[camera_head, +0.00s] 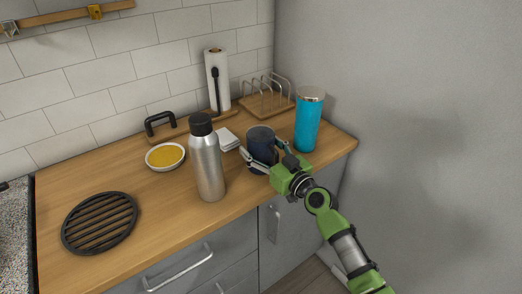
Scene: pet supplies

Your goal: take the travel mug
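A dark blue cup-shaped mug (261,138) stands upright near the counter's front right; I cannot tell whether it is the travel mug. A tall teal tumbler with a pale lid (308,122) stands upright to its right, clear of my gripper, and also looks like a travel mug. My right gripper (262,153) comes in from the front right. Its fingers are spread apart on either side of the dark blue mug. They partly hide its lower part, and I cannot tell whether they press on it. My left gripper is not in view.
A silver bottle with a black cap (207,165) stands left of the dark mug. White napkins (228,139), a yellow-filled bowl (165,156), a paper towel holder (217,82) and a wire rack (268,97) are behind. A black trivet (99,222) lies left. A wall bounds the right.

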